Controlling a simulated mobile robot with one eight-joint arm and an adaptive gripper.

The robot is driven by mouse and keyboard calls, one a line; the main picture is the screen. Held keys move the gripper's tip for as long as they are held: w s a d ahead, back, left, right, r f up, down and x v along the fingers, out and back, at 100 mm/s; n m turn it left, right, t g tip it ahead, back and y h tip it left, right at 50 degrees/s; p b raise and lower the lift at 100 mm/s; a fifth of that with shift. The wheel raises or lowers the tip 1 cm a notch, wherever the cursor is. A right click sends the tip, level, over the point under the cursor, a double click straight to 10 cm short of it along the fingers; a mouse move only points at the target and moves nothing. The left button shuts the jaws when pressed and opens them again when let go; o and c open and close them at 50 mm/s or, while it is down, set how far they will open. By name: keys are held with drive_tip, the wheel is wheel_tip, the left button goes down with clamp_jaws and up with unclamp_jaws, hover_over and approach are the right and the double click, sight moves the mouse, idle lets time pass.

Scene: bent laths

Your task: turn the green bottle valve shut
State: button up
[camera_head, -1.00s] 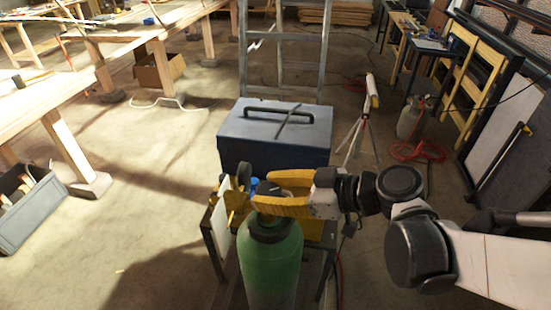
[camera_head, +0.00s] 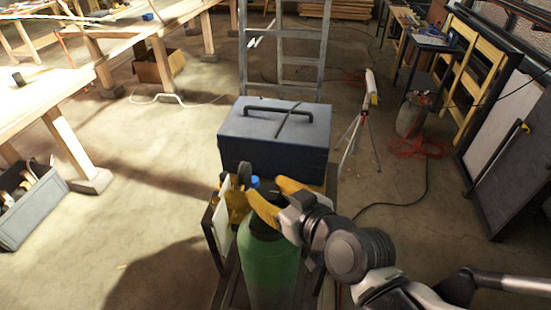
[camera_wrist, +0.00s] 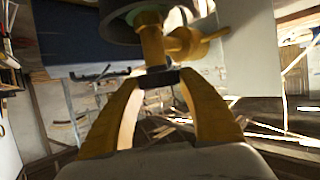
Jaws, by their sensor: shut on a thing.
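The green bottle (camera_head: 268,270) stands upright at the front centre of the head view. Its brass valve (camera_wrist: 152,45) shows in the wrist view, with a dark end piece between my fingertips. My gripper (camera_head: 264,189), with yellow fingers, reaches over the bottle's top from the lower right. In the wrist view my gripper (camera_wrist: 157,84) is shut on that dark end piece, one finger on each side. In the head view my fingers and wrist hide most of the valve. How far the valve is turned cannot be told.
A dark round gauge-like part (camera_head: 244,175) and a blue cap (camera_head: 255,181) sit close by my fingers. A large blue toolbox (camera_head: 275,140) stands just behind the bottle. A tripod (camera_head: 360,125) stands to the right. Open floor (camera_head: 150,220) lies to the left.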

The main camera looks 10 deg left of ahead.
drive_tip(key=shift+f, duration=0.1)
idle(0.3)
drive_tip(key=o, duration=1.2)
drive_tip(key=shift+v, duration=3.75)
drive_tip(key=d+f+m+g+h+b, duration=0.1)
drive_tip(key=d+m+h, duration=0.1)
drive_tip(key=d, duration=0.5)
drive_tip(key=d+f+m+g+h, duration=0.1)
drive_tip(key=d+f+m+h, duration=0.1)
drive_tip(key=d, duration=0.5)
drive_tip(key=d+f+m+g+h+b, duration=0.1)
drive_tip(key=d+f+m+h, duration=0.1)
drive_tip(key=d+m+h, duration=0.2)
drive_tip(key=shift+s+d+f+h+b, duration=0.1)
drive_tip(key=shift+d+h+b, duration=0.1)
drive_tip(key=shift+d, duration=0.6)
drive_tip(key=shift+s+d+f+h+b, duration=0.1)
drive_tip(key=shift+d+f+h, duration=0.1)
drive_tip(key=shift+d, duration=0.55)
